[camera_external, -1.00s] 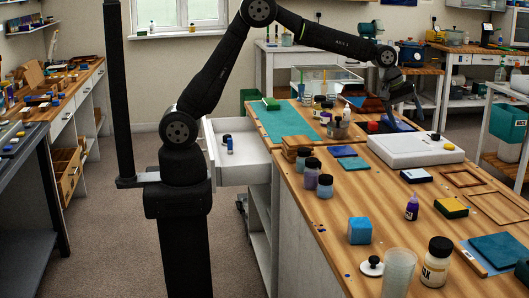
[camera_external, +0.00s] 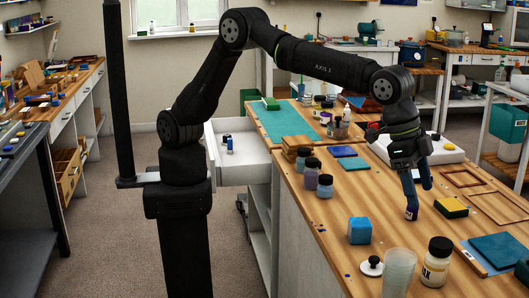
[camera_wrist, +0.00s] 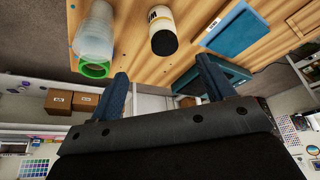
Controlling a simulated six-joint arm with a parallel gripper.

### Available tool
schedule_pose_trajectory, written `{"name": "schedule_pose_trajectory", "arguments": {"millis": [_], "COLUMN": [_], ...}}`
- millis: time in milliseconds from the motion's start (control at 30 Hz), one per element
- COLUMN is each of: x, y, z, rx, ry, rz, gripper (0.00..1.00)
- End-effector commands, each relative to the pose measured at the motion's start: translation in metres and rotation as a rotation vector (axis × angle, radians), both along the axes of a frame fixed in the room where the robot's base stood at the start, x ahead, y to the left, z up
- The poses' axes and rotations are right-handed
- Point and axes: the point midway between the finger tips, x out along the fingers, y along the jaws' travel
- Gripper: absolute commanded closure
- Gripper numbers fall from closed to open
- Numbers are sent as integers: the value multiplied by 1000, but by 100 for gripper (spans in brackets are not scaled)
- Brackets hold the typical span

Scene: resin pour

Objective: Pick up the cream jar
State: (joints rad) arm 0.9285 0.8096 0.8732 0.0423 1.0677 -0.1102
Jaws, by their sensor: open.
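The cream jar (camera_external: 436,265) has a black lid and a dark-lettered label. It stands upright near the front of the wooden bench. In the wrist view the cream jar (camera_wrist: 161,27) is at the top, in line with the gap between my fingers. My gripper (camera_external: 418,194) points down over the bench, behind the jar and apart from it. The gripper (camera_wrist: 167,85) is open, with blue fingers and nothing between them. One finger covers part of a small purple bottle (camera_external: 411,213) in the external view; I cannot tell whether they touch.
A translucent cup (camera_external: 398,272) stands just left of the jar, with a black-knobbed white lid (camera_external: 371,266) beside it. A blue block (camera_external: 360,231) is behind the cup. A yellow-and-black sponge (camera_external: 451,207) and a teal cloth (camera_external: 499,249) lie to the right.

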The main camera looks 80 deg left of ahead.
Motion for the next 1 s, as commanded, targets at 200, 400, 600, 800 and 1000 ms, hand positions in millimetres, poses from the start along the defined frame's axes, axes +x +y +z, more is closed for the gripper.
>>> {"name": "schedule_pose_trajectory", "arguments": {"millis": [200,400,600,800,1000], "x": [9,21,29,32,43], "y": [-11,-23,-32,-35,-42], "z": [-36,-76,-104,-113,-134], "rx": [4,4,2,1,2], "ry": [2,2,1,0,1], "rz": [-4,-3,-2,-1,-1], "gripper": [26,26,26,26,26]}}
